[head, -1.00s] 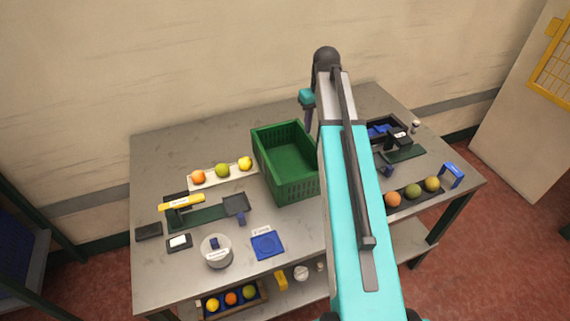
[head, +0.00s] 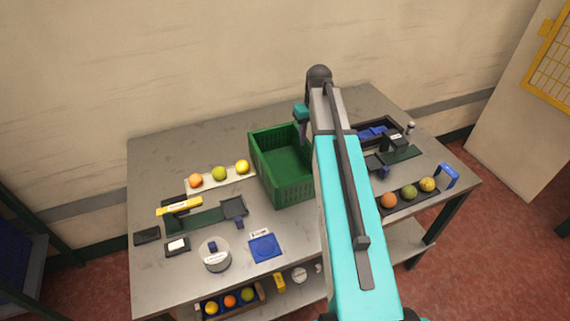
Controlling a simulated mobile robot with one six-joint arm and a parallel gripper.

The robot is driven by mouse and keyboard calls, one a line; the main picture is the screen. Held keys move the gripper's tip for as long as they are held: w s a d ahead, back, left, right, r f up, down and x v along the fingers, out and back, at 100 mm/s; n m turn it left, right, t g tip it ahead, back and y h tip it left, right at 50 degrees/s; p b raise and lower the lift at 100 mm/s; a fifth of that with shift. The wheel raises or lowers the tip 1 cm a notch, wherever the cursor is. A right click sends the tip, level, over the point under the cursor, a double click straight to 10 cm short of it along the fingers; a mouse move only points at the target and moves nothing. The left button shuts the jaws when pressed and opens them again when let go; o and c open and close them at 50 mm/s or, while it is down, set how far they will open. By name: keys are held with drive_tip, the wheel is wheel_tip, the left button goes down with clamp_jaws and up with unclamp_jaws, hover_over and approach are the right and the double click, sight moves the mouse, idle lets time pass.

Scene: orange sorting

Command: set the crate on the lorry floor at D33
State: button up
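The green crate (head: 267,187) stands upright on the grey table, a little right of its middle. It looks empty, though my arm stands in front of its right side. My gripper (head: 301,137) hangs from the teal wrist at the crate's back right rim. Its fingers are too small and too hidden to tell whether they are open or shut, or whether they touch the rim. The lorry floor and the D33 mark are not in view.
Left of the crate is a white strip (head: 207,182) with three fruits. A dark scale, a round grey pot (head: 216,258) and a blue pad (head: 264,247) lie in front. Right of my arm are a dark fruit tray (head: 400,203) and a dark bin. The table's back left is clear.

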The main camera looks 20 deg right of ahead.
sight(309, 144)
drive_tip(key=shift+w+f+p, duration=0.2)
drive_tip(key=shift+f+p, duration=0.25)
drive_tip(key=shift+f, duration=1.65)
drive_tip(key=shift+f, duration=0.1)
drive_tip(key=shift+d+f+p, duration=0.2)
drive_tip(key=shift+f+p, duration=0.9)
drive_tip(key=shift+f, duration=0.3)
drive_tip(key=shift+w+f+p, duration=0.2)
drive_tip(key=shift+f+p, duration=0.1)
drive_tip(key=shift+f, duration=0.8)
clamp_jaws()
